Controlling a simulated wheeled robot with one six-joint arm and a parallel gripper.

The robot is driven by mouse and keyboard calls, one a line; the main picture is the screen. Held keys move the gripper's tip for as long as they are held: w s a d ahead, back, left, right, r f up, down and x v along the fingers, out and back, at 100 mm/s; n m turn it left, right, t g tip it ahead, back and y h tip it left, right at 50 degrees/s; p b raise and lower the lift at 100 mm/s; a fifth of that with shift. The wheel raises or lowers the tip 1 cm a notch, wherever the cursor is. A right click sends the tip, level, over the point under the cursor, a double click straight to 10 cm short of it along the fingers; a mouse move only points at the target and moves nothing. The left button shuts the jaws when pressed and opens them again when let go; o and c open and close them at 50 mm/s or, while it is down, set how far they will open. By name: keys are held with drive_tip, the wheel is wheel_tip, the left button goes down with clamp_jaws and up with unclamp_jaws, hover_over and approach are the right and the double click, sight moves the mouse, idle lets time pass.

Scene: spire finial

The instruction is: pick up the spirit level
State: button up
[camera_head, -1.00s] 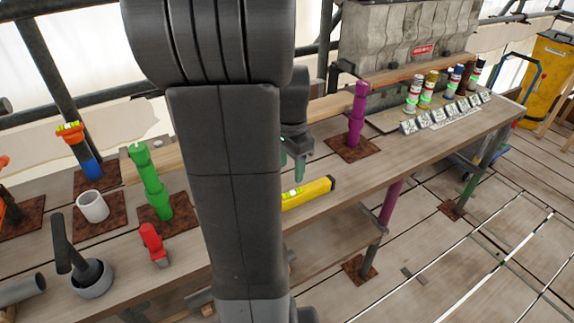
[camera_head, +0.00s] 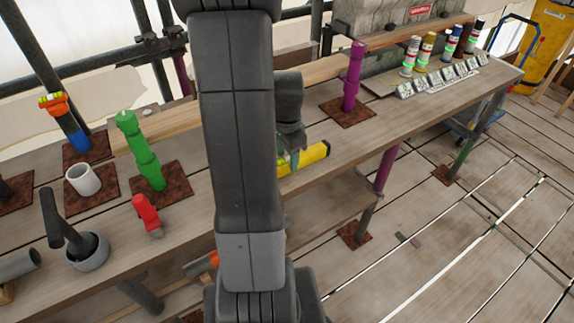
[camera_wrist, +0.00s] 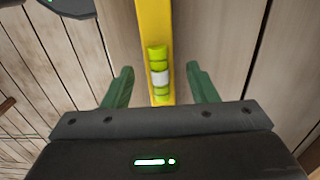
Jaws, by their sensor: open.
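The yellow spirit level (camera_head: 312,155) lies on the wooden bench in the head view, its left part hidden behind my arm. In the wrist view the level (camera_wrist: 155,28) runs up the middle of the picture, with its green vial facing up toward the camera. My gripper (camera_wrist: 160,84) is open, with one green finger on each side of the level near the vial and a gap on both sides. In the head view my gripper (camera_head: 284,160) is at the level, partly hidden by my arm.
On the bench (camera_head: 400,120), a purple post (camera_head: 353,78) stands behind the level. Spray cans (camera_head: 428,52) stand at the far right.

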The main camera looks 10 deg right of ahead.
drive_tip(key=shift+f, duration=1.3)
clamp_jaws()
drive_tip(key=shift+r, duration=0.1)
